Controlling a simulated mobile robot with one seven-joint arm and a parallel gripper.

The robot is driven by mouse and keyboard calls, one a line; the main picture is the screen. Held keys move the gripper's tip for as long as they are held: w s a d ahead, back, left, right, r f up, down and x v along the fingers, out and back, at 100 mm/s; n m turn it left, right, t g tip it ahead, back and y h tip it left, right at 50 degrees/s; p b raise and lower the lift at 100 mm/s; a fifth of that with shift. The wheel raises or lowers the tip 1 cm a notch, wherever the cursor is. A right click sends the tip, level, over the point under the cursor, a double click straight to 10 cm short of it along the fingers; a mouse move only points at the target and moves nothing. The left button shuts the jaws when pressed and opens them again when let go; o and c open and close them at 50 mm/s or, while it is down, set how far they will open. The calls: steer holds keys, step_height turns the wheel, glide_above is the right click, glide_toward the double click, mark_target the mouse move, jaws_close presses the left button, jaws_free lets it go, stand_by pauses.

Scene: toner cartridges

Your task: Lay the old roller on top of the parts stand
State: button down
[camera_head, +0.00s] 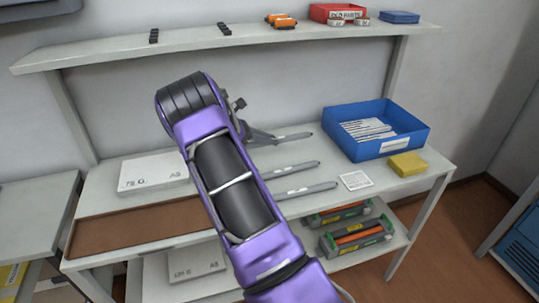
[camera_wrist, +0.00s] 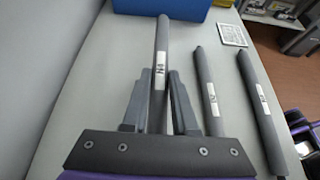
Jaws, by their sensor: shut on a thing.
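Three grey rollers with small white labels lie side by side on the white bench. My gripper (camera_head: 262,138) is shut on the far one, the left roller (camera_wrist: 161,50) in the wrist view; its free end (camera_head: 296,136) points right in the head view. The wrist view shows my gripper's two fingers (camera_wrist: 158,105) on either side of it. I cannot tell whether it is clear of the bench. The middle roller (camera_wrist: 205,80) and the right roller (camera_wrist: 262,105) are untouched. The labels are too small to read. I cannot clearly identify the parts stand; two small black supports (camera_head: 153,36) stand on the upper shelf.
A blue bin (camera_head: 377,152) with white items, a yellow block (camera_head: 408,164) and a white card (camera_head: 355,180) are at the bench's right. The upper shelf (camera_head: 190,41) overhangs behind and holds a red bin (camera_head: 340,12). Toner cartridges (camera_head: 355,237) sit below.

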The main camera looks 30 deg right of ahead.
mark_target(269, 158)
steer(key=shift+f+b, duration=0.3)
steer(key=shift+f, duration=2.25)
steer(key=shift+f, duration=0.2)
steer(key=c, duration=0.7)
jaws_free()
steer(key=shift+r, duration=0.3)
steer(key=p+v, duration=0.1)
steer(key=v, duration=1.1)
steer(key=shift+f, duration=0.15)
